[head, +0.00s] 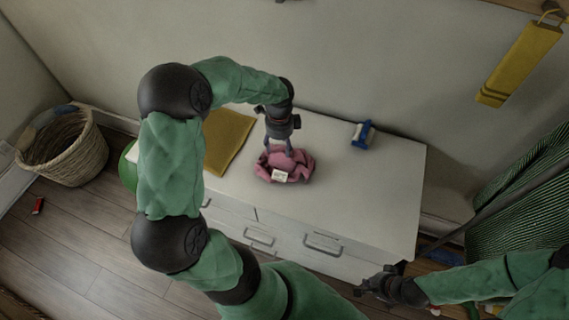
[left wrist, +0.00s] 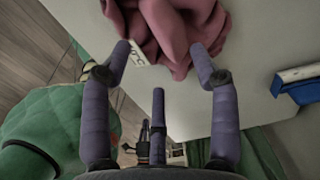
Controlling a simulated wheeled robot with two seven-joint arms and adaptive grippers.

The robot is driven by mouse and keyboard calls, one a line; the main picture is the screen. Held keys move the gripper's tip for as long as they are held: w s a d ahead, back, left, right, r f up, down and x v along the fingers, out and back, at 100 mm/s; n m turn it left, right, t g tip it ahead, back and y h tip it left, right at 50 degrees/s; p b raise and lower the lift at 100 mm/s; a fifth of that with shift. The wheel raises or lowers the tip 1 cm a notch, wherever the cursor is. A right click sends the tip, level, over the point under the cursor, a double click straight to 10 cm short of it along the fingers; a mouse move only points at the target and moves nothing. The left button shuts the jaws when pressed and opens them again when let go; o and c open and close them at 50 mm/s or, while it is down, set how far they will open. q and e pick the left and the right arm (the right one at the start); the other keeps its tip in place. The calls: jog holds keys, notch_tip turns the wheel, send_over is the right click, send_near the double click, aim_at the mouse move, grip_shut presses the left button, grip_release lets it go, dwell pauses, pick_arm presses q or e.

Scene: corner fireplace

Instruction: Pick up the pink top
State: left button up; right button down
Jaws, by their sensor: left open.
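The pink top (head: 298,166) lies crumpled on the white chest of drawers (head: 370,185), with a small white tag showing on its front. It also shows at the top of the left wrist view (left wrist: 180,25). My left gripper (head: 279,150) points down just above the top, at its far side. In the left wrist view the gripper's fingers (left wrist: 165,55) are spread apart with the near part of the top around and beyond their tips; whether they touch it I cannot tell. My right gripper (head: 366,285) is low at the front right, off the cabinet, and its jaws are too small to judge.
A yellow cloth (head: 229,142) lies left of the top. A blue and white object (head: 363,133) sits at the back right of the cabinet. A wicker basket (head: 70,150) stands on the floor at left. A yellow item (head: 520,62) hangs on the wall.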

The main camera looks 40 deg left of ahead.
aim_at(282, 156)
pick_arm(q)
notch_tip(282, 156, down, 2)
jog(key=shift+w+f, duration=0.1)
jog(key=shift+w, duration=0.05)
jog(key=shift+d+f+b, duration=0.1)
jog(key=shift+f+b, duration=0.25)
jog(key=shift+f, duration=0.15)
notch_tip(282, 156, down, 4)
jog(key=shift+d+b, duration=0.1)
jog(key=shift+b, duration=0.5)
grip_shut()
